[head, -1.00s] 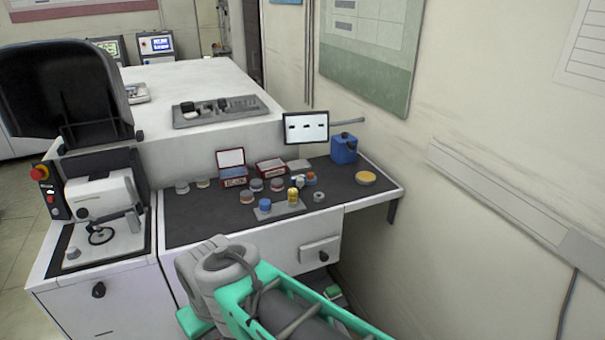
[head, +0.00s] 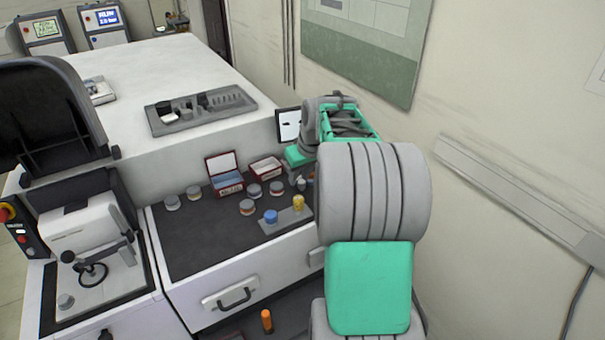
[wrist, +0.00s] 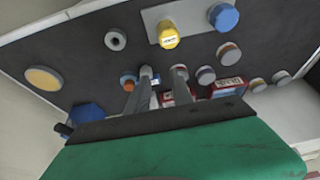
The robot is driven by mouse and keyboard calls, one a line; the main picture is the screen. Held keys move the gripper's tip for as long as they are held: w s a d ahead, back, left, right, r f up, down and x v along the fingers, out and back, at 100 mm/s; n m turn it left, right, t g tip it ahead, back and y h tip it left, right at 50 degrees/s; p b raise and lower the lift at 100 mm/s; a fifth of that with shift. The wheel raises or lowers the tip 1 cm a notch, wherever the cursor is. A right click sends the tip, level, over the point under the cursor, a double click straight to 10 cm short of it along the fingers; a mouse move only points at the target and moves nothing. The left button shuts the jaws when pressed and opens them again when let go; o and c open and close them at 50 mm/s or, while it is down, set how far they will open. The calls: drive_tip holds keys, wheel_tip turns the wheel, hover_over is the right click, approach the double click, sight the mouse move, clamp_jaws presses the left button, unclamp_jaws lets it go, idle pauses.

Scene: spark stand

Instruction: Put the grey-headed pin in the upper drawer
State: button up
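My gripper (wrist: 163,75) reaches down over the dark desk top, its two fingers apart. In the wrist view a small blue-and-white piece (wrist: 155,80) shows between or just behind the fingers; contact cannot be told. In the head view a small pale-headed piece (head: 301,184) stands beside my arm; I cannot tell if it is the grey-headed pin. Several grey-topped round pieces stand nearby, one (wrist: 228,52) right of the fingers in the wrist view. A white drawer front (head: 190,296) with a black handle looks shut under the desk. My arm covers the desk's right side.
A yellow pin (wrist: 168,36) and a blue pin (wrist: 224,17) stand on a grey plate (wrist: 190,20). An orange-topped piece (wrist: 128,81), a grey ring (wrist: 115,40) and red boxes (head: 226,180) are close by. A blue can (wrist: 87,114) stands near the wall.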

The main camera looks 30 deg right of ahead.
sight(304, 184)
drive_tip(key=d, duration=0.2)
drive_tip(key=d+f, duration=0.1)
drive_tip(key=shift+w+d, duration=0.15)
drive_tip(key=shift+w, duration=0.25)
drive_tip(key=p+x, duration=0.2)
drive_tip(key=x, duration=0.4)
drive_tip(key=shift+f, duration=0.45)
clamp_jaws()
